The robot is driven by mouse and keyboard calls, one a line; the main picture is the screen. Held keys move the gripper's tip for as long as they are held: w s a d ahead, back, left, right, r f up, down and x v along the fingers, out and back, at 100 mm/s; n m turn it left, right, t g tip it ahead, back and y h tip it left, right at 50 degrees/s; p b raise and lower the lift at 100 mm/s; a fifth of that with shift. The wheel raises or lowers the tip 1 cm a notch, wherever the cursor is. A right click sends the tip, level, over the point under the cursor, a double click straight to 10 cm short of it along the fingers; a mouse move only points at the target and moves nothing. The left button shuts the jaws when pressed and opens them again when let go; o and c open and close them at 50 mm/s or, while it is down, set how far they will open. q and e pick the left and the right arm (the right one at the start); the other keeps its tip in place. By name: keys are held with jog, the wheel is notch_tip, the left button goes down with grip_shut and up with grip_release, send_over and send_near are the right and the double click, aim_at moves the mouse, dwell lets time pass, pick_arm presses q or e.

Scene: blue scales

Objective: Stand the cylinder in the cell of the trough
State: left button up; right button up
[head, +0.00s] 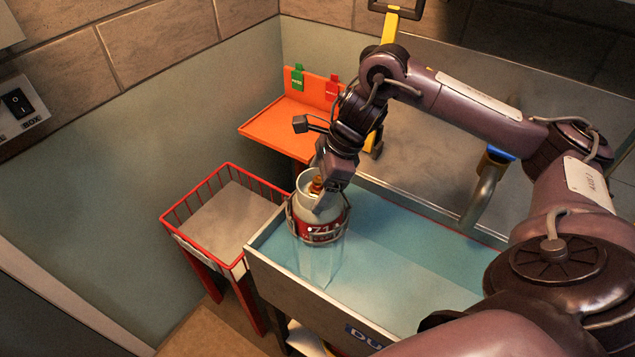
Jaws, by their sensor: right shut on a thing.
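The cylinder (319,232) is pale grey with a red band numbered 71 and a brass valve at its top. It looks upright at the left end of the trough (276,280), a metal-sided basin with a blue inside. Its lower part looks pale and see-through, as if under water. A thin hoop shows around or close to its red band; I cannot tell if they touch. The cell's floor and the cylinder's base are not clear. My right gripper (320,194) points down, shut on the top of the cylinder. My left gripper is not in view.
A red wire basket stand (180,224) is just left of the trough. An orange shelf (275,125) with a green tag and a red tag is behind. A yellow post and a curved metal pipe (484,190) stand near my right arm. The trough's right part looks clear.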

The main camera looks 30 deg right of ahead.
jog(key=shift+f+b, duration=2.5)
jog(key=shift+f, duration=0.65)
